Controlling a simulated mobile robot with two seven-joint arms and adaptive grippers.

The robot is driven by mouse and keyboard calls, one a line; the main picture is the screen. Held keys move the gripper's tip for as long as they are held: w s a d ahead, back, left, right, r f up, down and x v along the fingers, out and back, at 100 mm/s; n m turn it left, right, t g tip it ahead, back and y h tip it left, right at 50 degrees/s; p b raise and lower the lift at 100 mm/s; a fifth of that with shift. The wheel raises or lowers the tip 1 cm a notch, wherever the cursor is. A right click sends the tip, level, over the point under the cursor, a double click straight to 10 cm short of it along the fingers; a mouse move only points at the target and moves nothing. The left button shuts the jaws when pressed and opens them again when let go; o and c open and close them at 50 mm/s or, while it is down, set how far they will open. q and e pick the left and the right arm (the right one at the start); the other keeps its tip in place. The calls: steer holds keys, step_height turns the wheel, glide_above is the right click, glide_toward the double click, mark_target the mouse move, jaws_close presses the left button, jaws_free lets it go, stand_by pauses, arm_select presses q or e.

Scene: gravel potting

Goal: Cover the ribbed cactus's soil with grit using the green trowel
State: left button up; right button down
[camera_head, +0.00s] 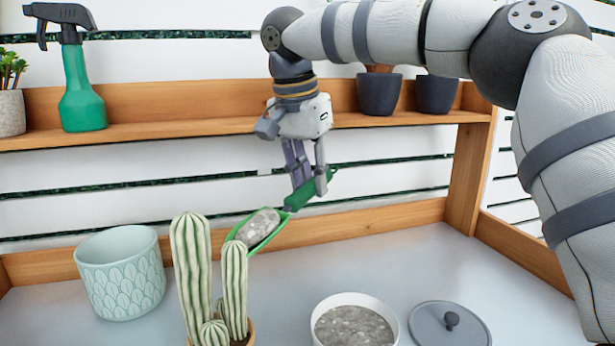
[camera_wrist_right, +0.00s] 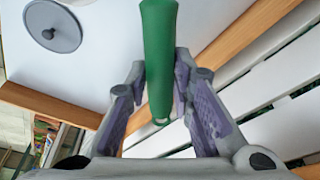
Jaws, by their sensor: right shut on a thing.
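The green trowel (camera_head: 272,229) is in my right gripper (camera_head: 310,184), which is shut on its handle. In the right wrist view the green handle (camera_wrist_right: 158,60) lies between the fingers (camera_wrist_right: 160,105). The scoop holds a heap of grey grit (camera_head: 259,227) and hangs above the table, just behind and right of the ribbed cactus (camera_head: 192,270). The cactus has tall and short ribbed stems in a terracotta pot (camera_head: 250,336), mostly cut off by the lower edge; its soil is hidden. A white bowl of grit (camera_head: 354,327) stands to the right. My left gripper is out of view.
A grey lid (camera_head: 450,325) with a knob lies right of the bowl. A pale green leaf-patterned planter (camera_head: 121,273) stands at left. A wooden shelf (camera_head: 190,125) behind bears a green spray bottle (camera_head: 82,95) and dark pots (camera_head: 379,93). The back right table area is clear.

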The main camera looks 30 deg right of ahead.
steer(key=shift+a+x, duration=0.2)
steer(key=shift+x, duration=0.6)
steer(key=shift+a+x, duration=0.15)
steer(key=shift+x, duration=0.65)
steer(key=shift+s+a+r+t+h, duration=0.2)
steer(key=shift+a+r+h, duration=0.15)
steer(key=shift+r+h, duration=0.25)
steer(key=shift+s+a+r+t+h, duration=0.2)
steer(key=shift+a+r+h, duration=0.2)
steer(key=shift+r, duration=0.45)
steer(key=shift+s+a+r+t+h, duration=0.2)
steer(key=shift+a+r+h, duration=0.15)
steer(key=shift+r+h, duration=0.25)
steer(key=shift+s+a+r+t+h, duration=0.25)
steer(key=shift+a+r+h, duration=0.4)
steer(key=shift+r, duration=0.2)
steer(key=shift+s+a+r+t+h, duration=0.25)
steer(key=shift+a+r+h, duration=0.3)
steer(key=shift+a+r, duration=0.25)
